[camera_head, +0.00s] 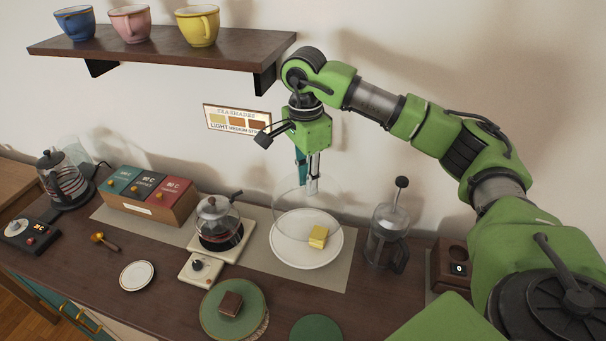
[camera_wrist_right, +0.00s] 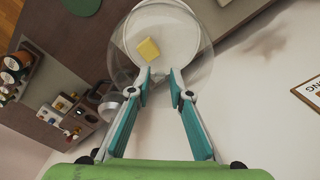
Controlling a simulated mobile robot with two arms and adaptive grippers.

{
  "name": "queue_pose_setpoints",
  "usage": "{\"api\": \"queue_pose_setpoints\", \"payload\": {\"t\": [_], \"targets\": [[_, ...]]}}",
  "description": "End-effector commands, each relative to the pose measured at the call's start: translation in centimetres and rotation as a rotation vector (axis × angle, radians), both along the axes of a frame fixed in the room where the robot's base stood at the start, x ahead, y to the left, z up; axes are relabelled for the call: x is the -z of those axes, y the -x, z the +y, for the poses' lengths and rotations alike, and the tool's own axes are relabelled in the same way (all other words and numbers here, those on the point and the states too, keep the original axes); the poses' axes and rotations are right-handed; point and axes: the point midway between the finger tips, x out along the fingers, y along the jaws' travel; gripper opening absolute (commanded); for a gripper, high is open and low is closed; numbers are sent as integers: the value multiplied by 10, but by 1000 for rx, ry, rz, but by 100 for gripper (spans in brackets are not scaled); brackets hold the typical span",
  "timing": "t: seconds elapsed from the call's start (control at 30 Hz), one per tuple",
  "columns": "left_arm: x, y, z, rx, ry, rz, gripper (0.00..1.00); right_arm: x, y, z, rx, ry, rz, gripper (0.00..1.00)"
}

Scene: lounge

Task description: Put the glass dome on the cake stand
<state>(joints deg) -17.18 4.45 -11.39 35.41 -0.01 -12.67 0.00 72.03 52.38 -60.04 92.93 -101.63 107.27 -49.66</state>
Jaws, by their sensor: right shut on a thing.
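The clear glass dome (camera_head: 291,208) hangs from my right gripper (camera_head: 311,188), whose fingers are shut at its top. In the head view it overlaps the back left part of the white round cake stand (camera_head: 320,259). A yellow block (camera_head: 318,237) of cake sits on the stand, right of its middle. In the right wrist view the dome (camera_wrist_right: 204,62) is a faint outline in front of my fingertips (camera_wrist_right: 160,76), with the white stand (camera_wrist_right: 180,38) and yellow block (camera_wrist_right: 149,49) seen through it. The dome's exact height above the stand is hard to tell. My left gripper is out of view.
A French press (camera_head: 386,236) stands close to the right of the stand. A glass teapot (camera_head: 218,222) stands to its left. A green plate (camera_head: 251,322) with a brown cake piece is in front. A wall shelf (camera_head: 160,51) with cups is at upper left.

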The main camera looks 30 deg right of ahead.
Motion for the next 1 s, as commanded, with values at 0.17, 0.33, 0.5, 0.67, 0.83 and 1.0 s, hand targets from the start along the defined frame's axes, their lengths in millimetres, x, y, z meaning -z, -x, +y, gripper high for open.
{"api": "queue_pose_setpoints", "payload": {"t": [0.17, 0.33, 0.5, 0.67, 0.83, 1.0], "targets": [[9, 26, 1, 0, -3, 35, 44, 12, 0, 0, -1, 0, 0, 0], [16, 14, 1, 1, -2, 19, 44, 24, 0, 0, -1, 0, -1, 0], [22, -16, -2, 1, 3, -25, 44, 36, 0, 0, -1, 0, -2, 0], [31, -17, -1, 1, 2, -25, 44, 48, 0, 0, -1, 0, -2, 0], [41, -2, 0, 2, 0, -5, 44, 59, 0, 0, -1, 0, -1, 0], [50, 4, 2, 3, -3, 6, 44, 71, 0, 0, -1, 0, -1, 0]]}}
